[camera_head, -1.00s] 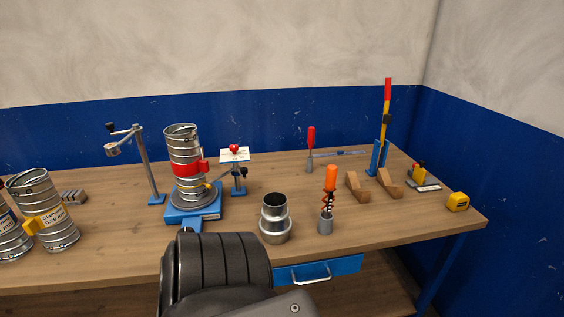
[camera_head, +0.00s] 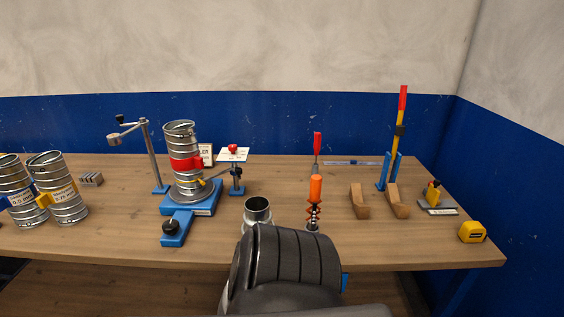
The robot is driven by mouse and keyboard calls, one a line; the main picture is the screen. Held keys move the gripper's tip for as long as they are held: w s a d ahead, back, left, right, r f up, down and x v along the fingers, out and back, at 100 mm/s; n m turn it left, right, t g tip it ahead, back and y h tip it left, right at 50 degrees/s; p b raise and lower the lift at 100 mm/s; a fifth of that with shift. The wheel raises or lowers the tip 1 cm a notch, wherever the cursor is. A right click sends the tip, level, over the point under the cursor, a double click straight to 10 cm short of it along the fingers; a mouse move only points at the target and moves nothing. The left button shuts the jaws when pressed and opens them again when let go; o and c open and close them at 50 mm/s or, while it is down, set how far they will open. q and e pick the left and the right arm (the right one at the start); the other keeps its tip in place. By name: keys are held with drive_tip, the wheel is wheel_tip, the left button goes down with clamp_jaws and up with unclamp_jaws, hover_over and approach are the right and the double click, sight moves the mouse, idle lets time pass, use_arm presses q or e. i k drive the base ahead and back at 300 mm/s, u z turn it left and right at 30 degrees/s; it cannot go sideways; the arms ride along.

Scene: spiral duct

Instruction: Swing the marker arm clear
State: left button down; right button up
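A spiral duct piece (camera_head: 181,145) with a red band (camera_head: 187,164) stands upright on a blue turntable base (camera_head: 205,208). Just right of it is a small blue-footed stand (camera_head: 237,186) with a white plate and red knob on top. A thin arm (camera_head: 217,178) reaches from this stand toward the duct, its yellow end at the duct's lower side; I cannot tell whether it touches. Left of the duct stands a grey post (camera_head: 153,162) with a crank-like arm (camera_head: 126,131) pointing left, away from the duct. I cannot tell for certain which is the marker arm. Neither gripper shows.
Labelled ducts (camera_head: 62,190) stand at the left. A metal collar (camera_head: 257,209), an orange-handled tool (camera_head: 315,190), wooden cradles (camera_head: 359,202), a tall red-handled lever (camera_head: 401,110) and a yellow tape measure (camera_head: 472,231) stand right. My dark arm link covers the bench's front middle.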

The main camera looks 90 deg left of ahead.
sight(238, 170)
drive_tip(key=i, duration=0.9)
drive_tip(key=u, duration=2.8)
